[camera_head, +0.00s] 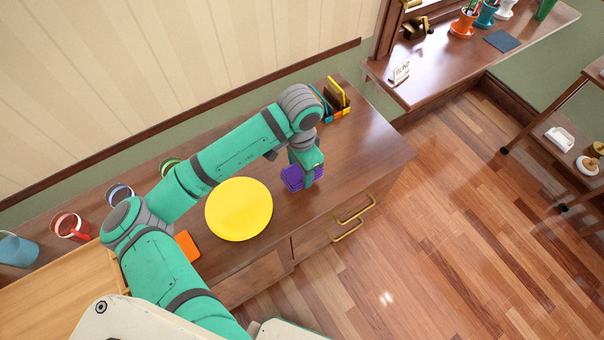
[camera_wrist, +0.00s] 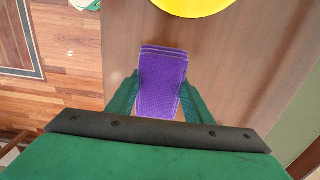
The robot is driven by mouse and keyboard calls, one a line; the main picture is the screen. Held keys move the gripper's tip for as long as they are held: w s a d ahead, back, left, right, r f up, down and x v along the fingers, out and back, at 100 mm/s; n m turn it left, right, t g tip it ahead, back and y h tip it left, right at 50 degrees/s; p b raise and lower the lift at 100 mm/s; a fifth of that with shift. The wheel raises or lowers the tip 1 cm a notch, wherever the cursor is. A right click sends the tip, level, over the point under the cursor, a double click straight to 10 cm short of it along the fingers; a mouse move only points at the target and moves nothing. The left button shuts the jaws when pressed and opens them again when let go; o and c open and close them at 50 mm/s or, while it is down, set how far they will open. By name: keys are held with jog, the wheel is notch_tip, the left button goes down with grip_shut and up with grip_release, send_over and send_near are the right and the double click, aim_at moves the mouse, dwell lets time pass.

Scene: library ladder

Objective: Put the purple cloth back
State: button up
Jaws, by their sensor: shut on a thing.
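The purple cloth (camera_head: 293,181) is folded and lies at or just above the wooden counter (camera_head: 356,162), right of the yellow plate (camera_head: 239,209). My gripper (camera_head: 309,176) reaches down over it. In the wrist view the cloth (camera_wrist: 162,78) sits between the two green fingers of my gripper (camera_wrist: 157,100), which are shut on its sides. I cannot tell whether the cloth touches the counter. The yellow plate also shows at the top of the wrist view (camera_wrist: 194,5).
An organizer (camera_head: 337,100) with colored slots stands at the counter's back right. Cups, including a red one (camera_head: 70,228) and a blue one (camera_head: 18,249), stand at the left. An orange item (camera_head: 187,246) lies left of the plate. The counter's right part is clear.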

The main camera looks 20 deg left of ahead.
jog(key=shift+w+f, duration=0.2)
jog(key=shift+f, duration=0.75)
jog(key=shift+w+f, duration=0.15)
jog(key=shift+f, duration=0.8)
jog(key=shift+f, duration=0.1)
jog(key=o, duration=1)
jog(key=shift+f, duration=0.1)
